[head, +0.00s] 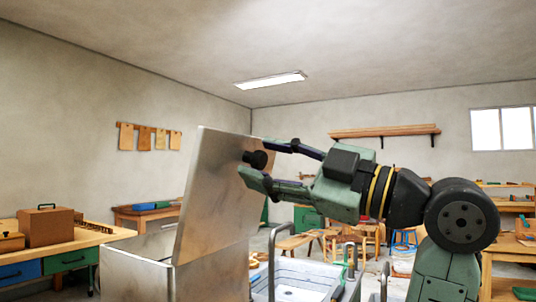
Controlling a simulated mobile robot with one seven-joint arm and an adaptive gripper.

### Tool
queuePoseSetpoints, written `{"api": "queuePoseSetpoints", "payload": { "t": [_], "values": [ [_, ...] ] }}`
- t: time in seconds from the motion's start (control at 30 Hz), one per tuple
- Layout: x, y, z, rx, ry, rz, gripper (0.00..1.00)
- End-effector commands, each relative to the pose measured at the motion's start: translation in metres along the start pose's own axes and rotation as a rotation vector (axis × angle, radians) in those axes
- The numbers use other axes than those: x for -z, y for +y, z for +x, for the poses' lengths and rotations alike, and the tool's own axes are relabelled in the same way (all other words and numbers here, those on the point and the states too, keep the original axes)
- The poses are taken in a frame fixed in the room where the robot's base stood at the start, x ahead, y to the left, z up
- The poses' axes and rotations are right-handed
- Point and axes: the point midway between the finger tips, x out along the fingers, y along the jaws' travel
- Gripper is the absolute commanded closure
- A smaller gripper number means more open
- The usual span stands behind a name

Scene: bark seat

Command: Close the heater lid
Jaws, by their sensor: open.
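The heater (135,268) is a grey metal box at the lower left of the middle in the head view. Its lid (212,200) is a flat metal panel that stands up, tilted a little from vertical, so the box is open. A round black knob (256,160) sticks out from the lid's right face, near the top. My gripper (258,164) comes from the right and is open, with one finger above the knob and one below it. I cannot tell whether the fingers touch the knob or the lid.
A metal cart with a tray (300,270) stands right of the heater, under my arm. A workbench (60,246) with wooden boxes (46,226) is at the left. More benches and stools (298,240) stand behind. The air above the lid is clear.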

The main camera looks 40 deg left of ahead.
Motion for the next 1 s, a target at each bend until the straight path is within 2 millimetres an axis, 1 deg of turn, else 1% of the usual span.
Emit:
{"api": "queuePoseSetpoints", "payload": {
  "t": [0.1,0.33,0.9,1.0],
  "values": [
    [0.0000,-0.0004,0.0041,0.001,0.000,0.000,0.56],
    [-0.0003,-0.0005,0.0040,0.000,0.000,0.000,0.57],
    [-0.0002,-0.0004,0.0037,0.001,-0.001,0.000,0.95],
    [-0.0002,-0.0005,0.0037,0.001,-0.001,0.000,1.00]
  ]
}}
